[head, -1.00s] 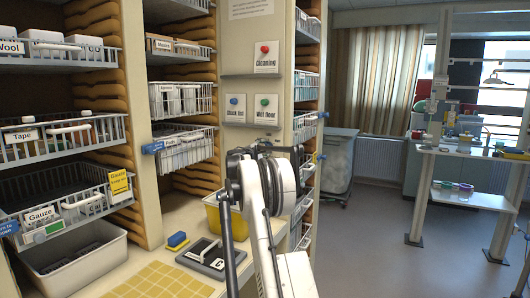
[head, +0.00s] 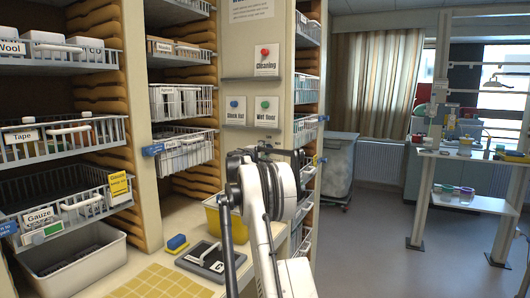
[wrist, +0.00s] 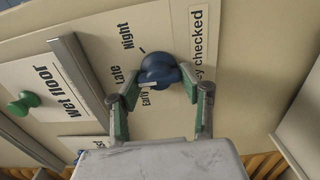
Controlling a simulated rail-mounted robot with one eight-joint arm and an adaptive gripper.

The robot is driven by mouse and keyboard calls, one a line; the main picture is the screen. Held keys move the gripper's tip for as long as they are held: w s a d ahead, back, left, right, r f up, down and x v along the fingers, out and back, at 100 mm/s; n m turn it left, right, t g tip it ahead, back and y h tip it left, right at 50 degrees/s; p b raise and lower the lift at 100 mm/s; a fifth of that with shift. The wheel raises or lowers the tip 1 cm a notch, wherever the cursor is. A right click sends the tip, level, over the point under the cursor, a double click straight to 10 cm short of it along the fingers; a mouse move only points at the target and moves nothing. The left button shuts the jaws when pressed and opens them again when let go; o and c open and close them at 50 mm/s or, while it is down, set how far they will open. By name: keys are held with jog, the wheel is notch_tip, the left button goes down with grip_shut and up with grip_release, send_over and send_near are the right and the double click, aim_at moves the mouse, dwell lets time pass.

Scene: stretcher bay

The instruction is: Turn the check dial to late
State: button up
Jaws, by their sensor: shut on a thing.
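The check dial (wrist: 158,70) is a round blue knob on a cream panel in the wrist view. The labels Early, Late and Night run along its left side. A small pale mark on its lower left edge lies close to Early; its exact setting is hard to tell. My gripper (wrist: 160,82) is shut on the dial, with one green-padded finger on each side. In the head view the dial is not seen, and my arm hides the place where the gripper works.
A wet floor sheet (wrist: 45,90) with a green pin (wrist: 24,103) and a grey ledge (wrist: 90,85) are left of the dial. In the head view, wire baskets (head: 65,140) line the left, and a yellow bin (head: 230,217) stands behind my arm. Open floor lies right.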

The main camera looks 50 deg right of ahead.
jog(key=o, duration=1.2)
jog(key=a, duration=0.4)
jog(key=s+a, duration=0.1)
jog(key=a, duration=0.7)
jog(key=shift+s, duration=0.35)
